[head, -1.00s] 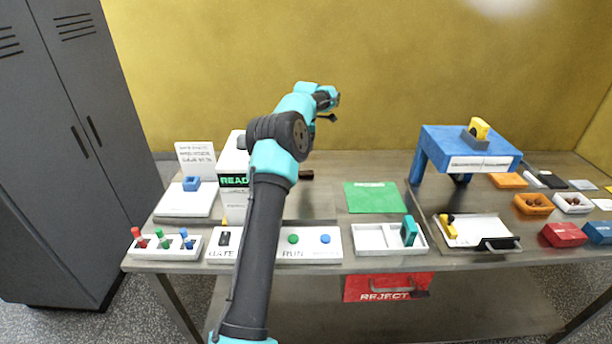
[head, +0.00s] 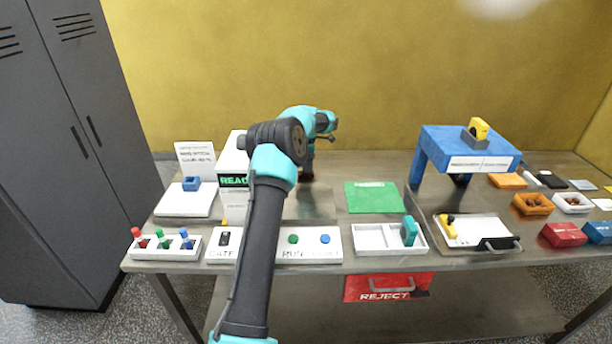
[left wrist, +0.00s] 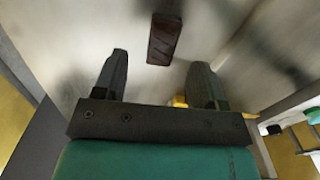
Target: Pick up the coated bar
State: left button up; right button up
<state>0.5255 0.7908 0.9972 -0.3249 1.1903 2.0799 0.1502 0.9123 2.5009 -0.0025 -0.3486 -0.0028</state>
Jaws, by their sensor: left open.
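The coated bar (left wrist: 165,38) is dark brown with faint ridges on top. It lies on a pale metal surface in the left wrist view, ahead of the fingertips and roughly in line with the gap between them. My left gripper (left wrist: 160,68) is open and empty, its two dark fingers apart on either side of that gap. In the head view my left gripper (head: 307,168) points down over the metal plate behind the button panel. There the bar is hidden or cannot be told apart from the dark fingers. My right gripper is not in view.
A white machine with a READY sign (head: 233,181) stands close left of the gripper. A green mat (head: 375,197) lies to the right, then a blue stand (head: 437,142). The white button panel (head: 328,257) and a two-part white tray (head: 372,250) line the front.

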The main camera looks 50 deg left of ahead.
pick_arm(q)
notch_tip(320, 180, down, 4)
jog(key=shift+s+f, duration=0.15)
jog(key=shift+f, duration=0.05)
jog(key=shift+d, duration=0.1)
dwell(0.3)
jog(key=c, duration=0.8)
jog(key=shift+r, duration=0.1)
jog(key=shift+r, duration=1.75)
jog(key=s+d, duration=0.3)
jog(key=d, duration=0.1)
jog(key=s+d+r, duration=0.1)
jog(key=s+d, duration=0.6)
jog(key=d, duration=0.1)
jog(key=shift+s+r, duration=0.2)
jog(key=shift+s, duration=0.1)
